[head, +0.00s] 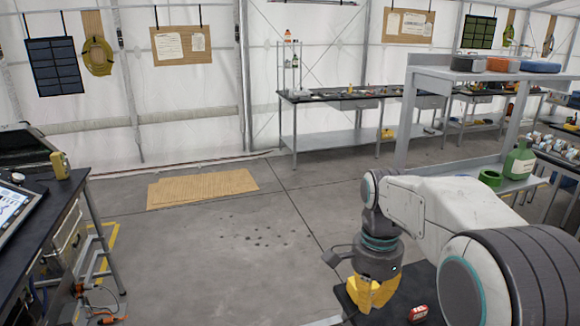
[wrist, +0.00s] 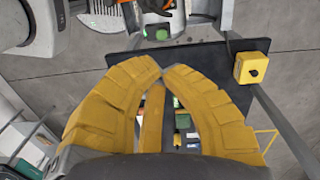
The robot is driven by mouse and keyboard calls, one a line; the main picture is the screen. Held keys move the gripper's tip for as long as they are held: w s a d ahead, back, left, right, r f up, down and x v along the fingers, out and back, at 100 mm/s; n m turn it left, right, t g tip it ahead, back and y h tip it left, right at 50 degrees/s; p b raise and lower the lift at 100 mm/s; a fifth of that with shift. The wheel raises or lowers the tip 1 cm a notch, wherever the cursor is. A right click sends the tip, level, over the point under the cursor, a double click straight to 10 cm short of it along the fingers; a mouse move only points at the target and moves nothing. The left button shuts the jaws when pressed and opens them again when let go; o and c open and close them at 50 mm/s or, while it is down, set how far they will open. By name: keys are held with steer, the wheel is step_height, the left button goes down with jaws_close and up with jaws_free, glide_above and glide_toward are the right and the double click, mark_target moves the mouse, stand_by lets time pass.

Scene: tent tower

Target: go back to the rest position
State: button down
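My gripper (head: 370,296) has yellow fingers and points down at the lower right of the head view, with my white arm reaching to it from the right. In the wrist view my gripper (wrist: 163,72) has its two curved fingertips together, with nothing seen between the tips. A gap lower between the fingers shows small coloured items below, too small to name. In the head view the fingers are over a dark surface (head: 394,308), with a small red object (head: 418,313) to their right.
A grey shelf (head: 440,75) stands at right. A cardboard sheet (head: 200,188) lies on open floor. In the wrist view a yellow box with a black knob (wrist: 252,68) is right of the fingers.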

steer(key=s+f+n, duration=0.4)
steer(key=f+n, duration=0.1)
steer(key=n, duration=0.7)
steer(key=s+r+n+t, duration=0.1)
steer(key=s+r+t, duration=0.4)
steer(key=s, duration=0.8)
steer(key=shift+s+r+n, duration=0.3)
steer(key=shift+s+r, duration=0.1)
steer(key=shift+r, duration=0.1)
